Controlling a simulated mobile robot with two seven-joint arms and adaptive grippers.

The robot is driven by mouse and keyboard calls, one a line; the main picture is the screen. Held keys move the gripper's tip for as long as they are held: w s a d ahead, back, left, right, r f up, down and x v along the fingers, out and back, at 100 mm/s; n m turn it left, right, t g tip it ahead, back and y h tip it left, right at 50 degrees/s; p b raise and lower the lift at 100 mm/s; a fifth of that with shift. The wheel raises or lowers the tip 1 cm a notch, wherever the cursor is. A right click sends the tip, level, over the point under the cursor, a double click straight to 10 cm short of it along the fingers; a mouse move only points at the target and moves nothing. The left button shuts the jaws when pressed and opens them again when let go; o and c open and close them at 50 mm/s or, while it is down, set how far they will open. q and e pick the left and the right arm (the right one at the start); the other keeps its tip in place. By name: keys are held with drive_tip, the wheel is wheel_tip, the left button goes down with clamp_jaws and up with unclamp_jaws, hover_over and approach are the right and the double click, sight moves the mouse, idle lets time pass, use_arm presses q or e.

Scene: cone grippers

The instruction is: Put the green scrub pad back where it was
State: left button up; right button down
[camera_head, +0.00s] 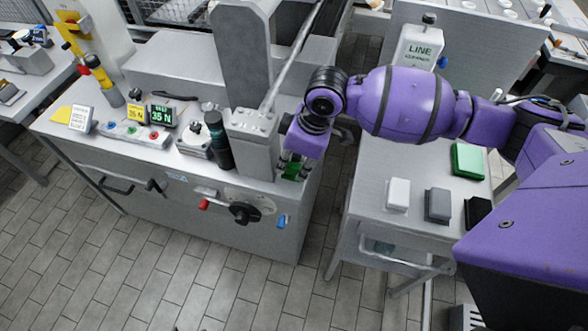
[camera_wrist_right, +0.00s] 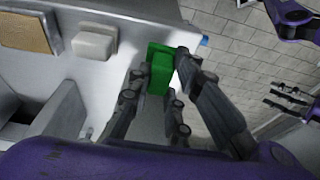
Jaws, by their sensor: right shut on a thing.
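My right gripper (camera_head: 291,168) is over the right end of the grey machine bench (camera_head: 172,166), beside the upright column. It is shut on a green scrub pad (camera_head: 293,171), mostly hidden by the gripper in the head view. In the right wrist view the green pad (camera_wrist_right: 160,68) sits between the fingertips (camera_wrist_right: 160,75), near the bench edge. I cannot tell whether it touches the bench. A second, larger green pad (camera_head: 467,161) lies on the side table at the right. My left gripper (camera_wrist_right: 284,98) shows only at the right of the wrist view, apart from the bench, with its fingers spread and empty.
A white block (camera_head: 398,194), a grey block (camera_head: 438,205) and a black block (camera_head: 478,213) line the side table's front. A white block (camera_wrist_right: 95,42) and tan pad (camera_wrist_right: 28,32) show in the wrist view.

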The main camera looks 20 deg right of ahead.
sight(297, 166)
drive_tip(key=shift+d+x, duration=0.15)
drive_tip(key=shift+x, duration=0.55)
drive_tip(key=shift+d+x, duration=0.15)
drive_tip(key=shift+x, duration=0.5)
drive_tip(key=shift+s+f, duration=0.2)
drive_tip(key=c, duration=1.6)
unclamp_jaws()
drive_tip(key=p+v, duration=0.1)
drive_tip(key=v, duration=1.1)
drive_tip(key=shift+r, duration=0.1)
